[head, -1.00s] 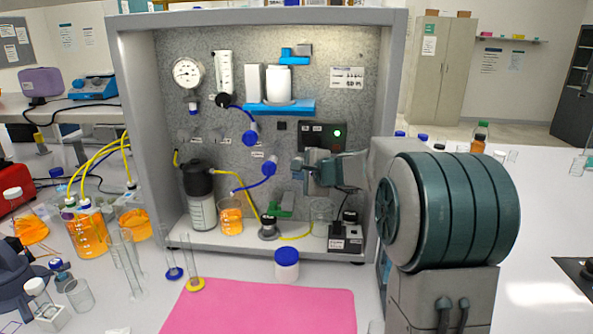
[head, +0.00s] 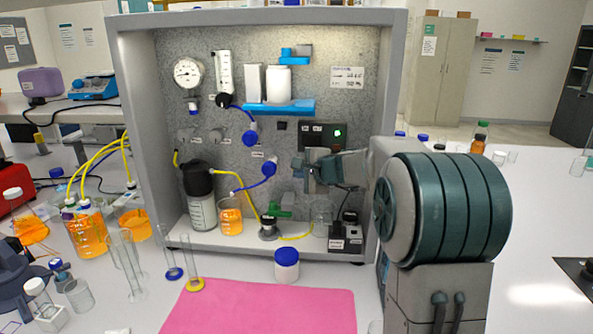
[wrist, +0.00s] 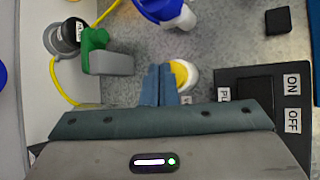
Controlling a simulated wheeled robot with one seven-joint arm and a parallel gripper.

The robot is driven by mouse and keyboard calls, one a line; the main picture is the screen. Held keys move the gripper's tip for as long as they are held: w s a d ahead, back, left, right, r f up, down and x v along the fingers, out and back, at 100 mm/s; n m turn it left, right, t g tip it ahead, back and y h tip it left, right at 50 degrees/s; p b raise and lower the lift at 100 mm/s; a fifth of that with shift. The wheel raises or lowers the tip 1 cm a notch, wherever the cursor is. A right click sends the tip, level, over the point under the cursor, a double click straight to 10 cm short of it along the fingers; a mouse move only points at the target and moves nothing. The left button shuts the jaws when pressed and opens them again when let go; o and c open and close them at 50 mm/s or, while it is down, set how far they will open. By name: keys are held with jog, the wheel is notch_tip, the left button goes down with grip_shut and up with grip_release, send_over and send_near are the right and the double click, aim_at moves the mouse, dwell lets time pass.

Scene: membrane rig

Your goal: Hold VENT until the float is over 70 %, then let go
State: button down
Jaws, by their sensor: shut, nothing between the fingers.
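My gripper (wrist: 158,72) is shut and empty, its blue fingertips together close to the rig's back panel. In the wrist view a round white and yellow button (wrist: 184,75) sits right beside and partly behind the fingertips. Its label is mostly covered, with only a "V" showing, so I cannot tell that it reads VENT. I cannot tell whether the fingers touch it. In the head view my gripper (head: 298,168) hides this spot. The upright clear gauge tube (head: 224,72) is at the panel's upper left; its float level is too small to read.
A black box with an ON/OFF plate (wrist: 292,100) is right of the fingers. A green-handled valve (wrist: 97,45) is left, with a yellow tube near it. A blue-capped fitting (wrist: 165,10) is above. A beaker (head: 321,212) stands below my gripper.

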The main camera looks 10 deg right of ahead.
jog(key=shift+w+d, duration=0.15)
jog(key=shift+w, duration=0.25)
dwell(1.6)
jog(key=shift+s, duration=0.15)
jog(key=shift+s+a+b, duration=0.3)
jog(key=shift+s+b, duration=0.3)
jog(key=shift+s, duration=0.15)
jog(key=shift+s, duration=0.1)
jog(key=s, duration=0.1)
jog(key=s+a+b, duration=0.1)
jog(key=s, duration=0.1)
jog(key=s+b, duration=0.1)
jog(key=shift+s+a, duration=0.25)
jog(key=shift+a, duration=0.05)
